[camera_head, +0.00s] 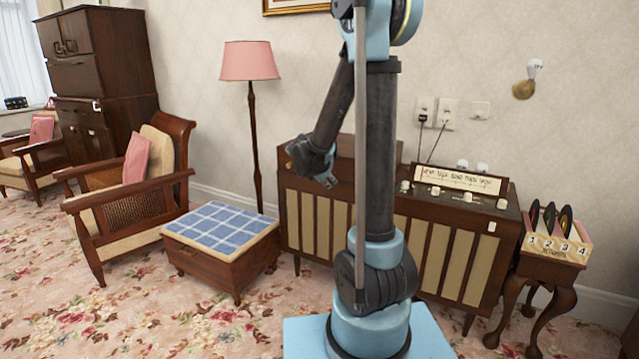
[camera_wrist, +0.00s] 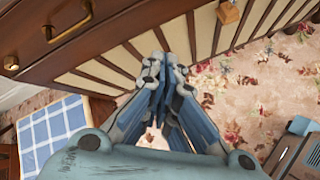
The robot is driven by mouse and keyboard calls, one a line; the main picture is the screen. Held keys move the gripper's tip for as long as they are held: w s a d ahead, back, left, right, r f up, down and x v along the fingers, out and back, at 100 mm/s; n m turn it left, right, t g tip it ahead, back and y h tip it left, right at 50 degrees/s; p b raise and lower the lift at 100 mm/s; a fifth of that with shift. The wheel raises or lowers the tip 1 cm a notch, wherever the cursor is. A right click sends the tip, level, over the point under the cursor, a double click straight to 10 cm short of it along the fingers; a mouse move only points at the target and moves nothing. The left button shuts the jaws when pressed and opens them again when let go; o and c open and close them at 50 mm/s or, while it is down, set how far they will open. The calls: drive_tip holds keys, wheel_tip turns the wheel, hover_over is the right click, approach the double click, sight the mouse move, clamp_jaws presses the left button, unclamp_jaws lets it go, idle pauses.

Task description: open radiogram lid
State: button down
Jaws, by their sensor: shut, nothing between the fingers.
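The radiogram (camera_head: 440,250) is a dark wooden cabinet with a cream slatted front, standing against the wall behind my arm. A brown panel (camera_head: 345,147), seemingly its lid, shows at the left part of its top; my arm hides much of it and I cannot tell how far it is raised. In the wrist view a brass handle (camera_wrist: 68,20) sits on the wooden face above the slats (camera_wrist: 125,58). My gripper (camera_head: 328,181) is shut and empty, pointing down in front of the radiogram's left half. Its closed fingers also show in the wrist view (camera_wrist: 160,75).
A blue-checked stool (camera_head: 205,272) stands left of the radiogram, with an armchair (camera_head: 160,165) and pink floor lamp (camera_head: 250,62) beyond. A small table with a numbered record rack (camera_head: 558,247) stands at the right. Floral carpet (camera_head: 130,320) is clear in front of the stool.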

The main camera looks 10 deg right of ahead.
drive_tip(key=w+a+f+n+t+h, duration=0.1)
drive_tip(key=w+a+f+n, duration=0.15)
drive_tip(key=w+n, duration=0.2)
drive_tip(key=w+a+f+n+t, duration=0.1)
drive_tip(key=w+a+f+n, duration=0.15)
drive_tip(key=w, duration=0.25)
drive_tip(key=w+a+x, duration=0.1)
drive_tip(key=a+x, duration=0.1)
drive_tip(key=x, duration=0.9)
drive_tip(key=shift+n+t, duration=0.3)
drive_tip(key=shift+n, duration=0.1)
drive_tip(key=shift+w+d+r, duration=0.15)
drive_tip(key=shift+r, duration=0.9)
drive_tip(key=shift+w+d+r, duration=0.1)
drive_tip(key=shift+d+r, duration=0.05)
drive_tip(key=shift+r, duration=0.95)
